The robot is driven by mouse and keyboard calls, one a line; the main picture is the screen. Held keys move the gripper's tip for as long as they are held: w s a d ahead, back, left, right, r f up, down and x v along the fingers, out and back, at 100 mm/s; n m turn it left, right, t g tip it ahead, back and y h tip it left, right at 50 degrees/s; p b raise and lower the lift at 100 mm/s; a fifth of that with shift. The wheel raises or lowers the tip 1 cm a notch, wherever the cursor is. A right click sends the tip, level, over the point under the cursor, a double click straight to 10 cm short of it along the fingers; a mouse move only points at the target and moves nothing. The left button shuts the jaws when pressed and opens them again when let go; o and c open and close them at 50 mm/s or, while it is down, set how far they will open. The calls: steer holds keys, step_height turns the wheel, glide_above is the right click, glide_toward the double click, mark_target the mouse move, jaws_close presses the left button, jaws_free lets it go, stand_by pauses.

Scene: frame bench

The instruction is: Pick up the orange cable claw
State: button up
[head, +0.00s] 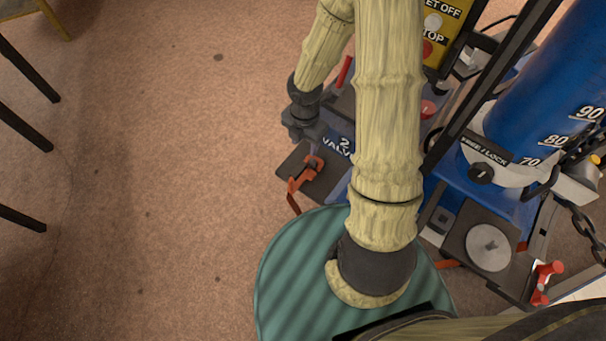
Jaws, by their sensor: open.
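An orange claw-like piece (304,176) sits at the left corner of the blue frame bench, on a dark plate. A similar orange-red piece (546,283) is at the bench's lower right corner. I cannot tell which is the cable claw. My gripper (297,134), dark and small in the head view, hangs at the end of my pale sleeved arm. It is just above the left orange piece in the picture and appears apart from it. Its jaws are open, with nothing visible between them. My arm hides part of the bench's middle.
The blue bench carries a large blue cylinder (556,75) with numbers, a dark post (490,85), a yellow control panel (440,35) and a chain (580,220). Dark legs (25,130) stand at the far left. The brown floor (170,170) between is clear.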

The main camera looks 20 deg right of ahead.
mark_target(303, 163)
step_height(303, 163, down, 8)
steer(key=b, duration=0.3)
steer(key=shift+b, duration=0.3)
steer(key=shift+f, duration=0.1)
steer(key=f+b, duration=0.2)
steer(key=f, duration=0.3)
steer(key=shift+w+f+b, duration=0.15)
steer(key=shift+w+b, duration=0.2)
steer(key=shift+b, duration=0.05)
jaws_close()
stand_by(1.1)
